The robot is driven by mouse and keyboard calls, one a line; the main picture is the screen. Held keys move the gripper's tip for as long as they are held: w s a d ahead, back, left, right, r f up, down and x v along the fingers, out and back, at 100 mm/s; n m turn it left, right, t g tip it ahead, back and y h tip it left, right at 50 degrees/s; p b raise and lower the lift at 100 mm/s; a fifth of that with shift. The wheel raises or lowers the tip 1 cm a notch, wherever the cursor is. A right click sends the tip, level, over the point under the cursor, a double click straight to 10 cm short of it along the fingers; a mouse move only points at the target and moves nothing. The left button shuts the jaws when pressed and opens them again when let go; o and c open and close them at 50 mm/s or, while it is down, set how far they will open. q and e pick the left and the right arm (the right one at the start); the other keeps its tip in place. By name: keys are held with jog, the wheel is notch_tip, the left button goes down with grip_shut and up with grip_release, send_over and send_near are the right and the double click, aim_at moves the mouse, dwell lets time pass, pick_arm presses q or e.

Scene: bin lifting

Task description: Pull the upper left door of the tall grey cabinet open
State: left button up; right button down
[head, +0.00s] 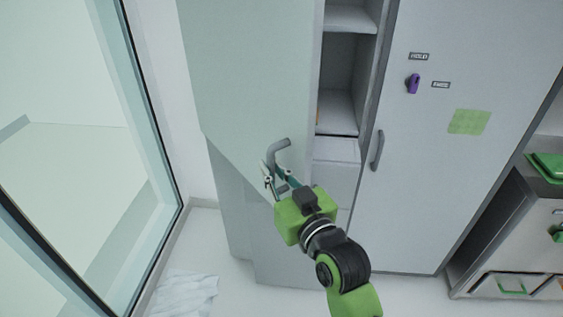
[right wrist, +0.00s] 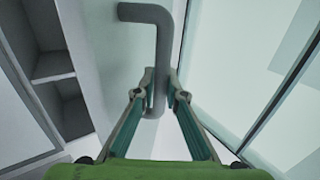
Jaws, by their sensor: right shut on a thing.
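The upper left door (head: 240,70) of the tall grey cabinet stands partly open, swung out to the left, and shelves (head: 343,75) show behind it. Its grey bent handle (head: 280,150) is near the door's lower free edge. My right gripper (head: 275,178) is shut on this handle. In the right wrist view the handle (right wrist: 152,14) runs down between the two fingers (right wrist: 157,92), and the fingers partly hide its lower part. My left gripper is in neither view.
The closed right door (head: 425,190) has its own handle (head: 377,150), a purple item (head: 413,83) and a green note (head: 469,122). A dark-framed glass panel (head: 75,120) stands at the left. A crumpled white cloth (head: 183,295) lies low at the left. Green-handled drawers (head: 510,286) are at the right.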

jog(key=shift+s+a, duration=0.2)
jog(key=shift+a, duration=0.15)
jog(key=c, duration=2.1)
grip_release()
jog(key=v, duration=1.2)
jog(key=shift+w, duration=0.1)
